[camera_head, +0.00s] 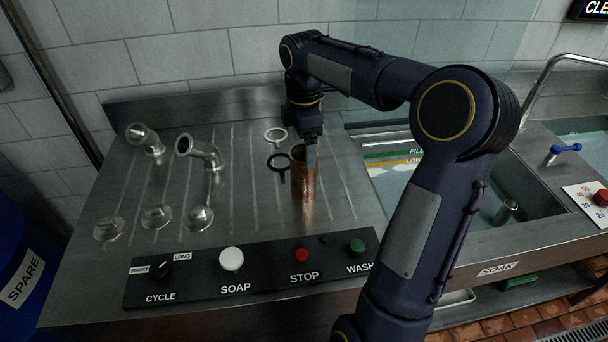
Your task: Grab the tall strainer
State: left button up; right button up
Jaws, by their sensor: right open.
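A tall copper-coloured cylinder, which looks like the tall strainer (303,184), stands upright on the grooved steel drainboard. My right gripper (311,150) points down at the top of the cylinder and is open. A finger overlaps the cylinder's upper right rim in the picture. I cannot tell whether the fingers touch it or whether one is inside it. My left gripper is not in view.
A button panel (250,272) runs along the front. A water-filled sink (530,180) is at right.

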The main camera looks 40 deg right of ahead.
aim_at(304, 164)
notch_tip(304, 164, down, 7)
jog(key=shift+w+r, duration=0.1)
jog(key=shift+r, duration=0.05)
jog(key=shift+r, duration=0.1)
jog(key=c, duration=1.2)
